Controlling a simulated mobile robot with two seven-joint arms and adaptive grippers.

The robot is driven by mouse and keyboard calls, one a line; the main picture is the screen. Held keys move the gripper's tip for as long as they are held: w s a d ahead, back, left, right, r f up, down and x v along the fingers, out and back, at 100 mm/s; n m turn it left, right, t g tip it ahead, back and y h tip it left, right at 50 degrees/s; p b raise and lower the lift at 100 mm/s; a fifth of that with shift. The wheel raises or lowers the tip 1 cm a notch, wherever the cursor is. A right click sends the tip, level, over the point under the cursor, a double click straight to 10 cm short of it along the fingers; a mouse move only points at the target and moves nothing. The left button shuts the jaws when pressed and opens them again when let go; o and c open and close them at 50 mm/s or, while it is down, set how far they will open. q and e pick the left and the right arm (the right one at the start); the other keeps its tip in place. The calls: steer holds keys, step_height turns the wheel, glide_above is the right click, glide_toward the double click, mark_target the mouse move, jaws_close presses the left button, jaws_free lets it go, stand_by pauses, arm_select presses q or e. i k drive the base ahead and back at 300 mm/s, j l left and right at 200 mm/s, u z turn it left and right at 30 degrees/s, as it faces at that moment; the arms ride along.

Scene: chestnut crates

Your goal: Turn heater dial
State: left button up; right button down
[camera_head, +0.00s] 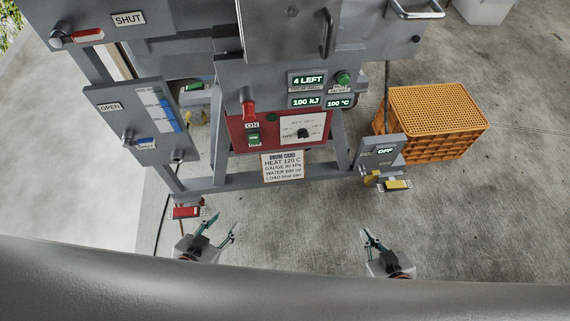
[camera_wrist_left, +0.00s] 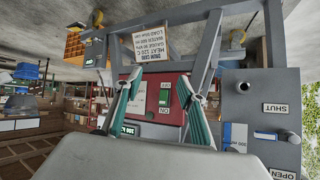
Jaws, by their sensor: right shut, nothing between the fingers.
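The heater dial (camera_head: 303,133) is a small black knob on a white scale plate (camera_head: 290,126), on the red panel (camera_head: 236,132) of the grey machine. Beside it are a green switch (camera_head: 254,139) labelled ON and a red lever (camera_head: 248,104). Displays above read 4 LEFT, 100 kJ and 100 °C. My left gripper (camera_head: 223,222) is open and empty, in front of the machine, below and left of the dial and apart from it. In the left wrist view its open fingers (camera_wrist_left: 160,75) partly cover the red panel (camera_wrist_left: 153,95). My right gripper (camera_head: 368,235) is shut and empty, low right of the dial.
A drum card (camera_head: 282,166) below the panel reads HEAT 120 C. A grey box marked OFF (camera_head: 380,153) stands to the right, before an orange crate (camera_head: 437,120). A grey panel with blue bars (camera_head: 140,120) is at left.

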mark_target(302, 133)
steer(key=l+u, duration=0.1)
steer(key=l, duration=0.35)
steer(key=k+l+u, duration=0.1)
steer(key=l, duration=0.3)
steer(key=l+u, duration=0.1)
steer(key=l, duration=0.35)
steer(key=k+l+u, duration=0.1)
steer(key=l, duration=0.3)
steer(key=k+l+u, duration=0.1)
steer(key=l, duration=0.3)
steer(key=k, duration=0.05)
